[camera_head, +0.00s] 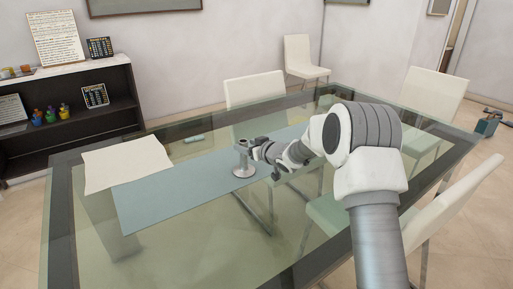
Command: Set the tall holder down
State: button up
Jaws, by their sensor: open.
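The tall holder (243,161) is a small grey piece with a round base and a narrow stem. It appears upright, with its base on the blue-grey runner (170,200) that lies along the glass table. My gripper (257,149) is open at the right side of the holder's upper part. The fingers are small in this view, and I cannot tell whether they touch the stem. My white and grey arm comes in from the lower right.
The glass table (300,245) has a cream cloth (127,160) at its left. White chairs (253,89) stand around it. A dark shelf (70,115) with small items is behind at the left. The runner left of the holder is clear.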

jog(key=s+d+r+m+g+h, duration=0.15)
jog(key=s+d+r+h, duration=0.25)
jog(key=s+d+r, duration=0.55)
jog(key=s+d+r+m+h, duration=0.3)
jog(key=s+d+r+h, duration=0.3)
jog(key=s, duration=0.6)
jog(key=s+f+m+g+y, duration=0.1)
jog(key=s+g, duration=0.1)
jog(key=s, duration=1.2)
jog(key=s+d+f+m+g, duration=0.1)
jog(key=s+g, duration=0.2)
jog(key=s, duration=1.1)
jog(key=shift+s+f+y+p, duration=0.25)
jog(key=shift+f+y+p, duration=0.15)
jog(key=shift+r, duration=0.1)
notch_tip(320, 180, up, 16)
jog(key=p, duration=1.6)
